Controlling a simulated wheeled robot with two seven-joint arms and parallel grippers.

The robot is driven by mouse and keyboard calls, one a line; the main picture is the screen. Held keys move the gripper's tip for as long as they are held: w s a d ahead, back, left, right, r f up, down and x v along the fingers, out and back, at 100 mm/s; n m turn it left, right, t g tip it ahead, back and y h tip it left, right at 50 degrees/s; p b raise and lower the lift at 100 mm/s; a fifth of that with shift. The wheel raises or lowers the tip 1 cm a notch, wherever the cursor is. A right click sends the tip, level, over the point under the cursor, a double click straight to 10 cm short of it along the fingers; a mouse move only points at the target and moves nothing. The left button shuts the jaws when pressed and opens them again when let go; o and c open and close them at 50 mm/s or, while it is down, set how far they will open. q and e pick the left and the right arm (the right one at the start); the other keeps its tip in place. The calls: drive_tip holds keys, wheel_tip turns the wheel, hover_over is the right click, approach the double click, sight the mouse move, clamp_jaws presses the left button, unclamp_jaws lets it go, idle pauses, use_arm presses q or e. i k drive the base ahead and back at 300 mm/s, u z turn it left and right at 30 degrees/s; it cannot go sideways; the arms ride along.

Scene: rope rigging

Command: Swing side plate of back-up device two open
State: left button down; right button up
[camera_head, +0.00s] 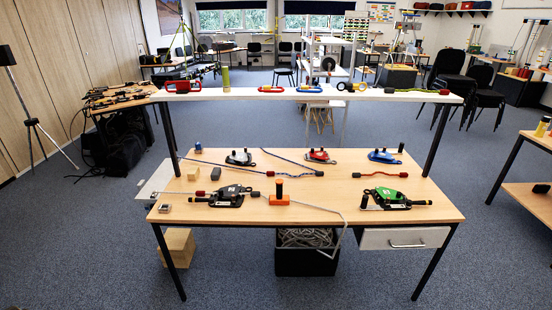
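A green and black device (392,199) with a black handle lies at the front right. I cannot read any label that marks one as back-up device two, and the side plates are too small to judge open or shut. Neither of my grippers shows.
A white shelf (350,97) with carabiners and other gear spans above the table's back edge. A black bin (305,262) of rope stands below.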

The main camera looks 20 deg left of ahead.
sight(239, 157)
drive_tip(key=z, duration=0.2)
drive_tip(key=k, duration=0.45)
drive_tip(key=u, duration=0.7)
drive_tip(key=i, duration=0.65)
drive_tip(key=u, duration=0.85)
drive_tip(key=i, duration=0.8)
drive_tip(key=z, duration=0.65)
drive_tip(key=i, duration=0.65)
drive_tip(key=z, duration=0.55)
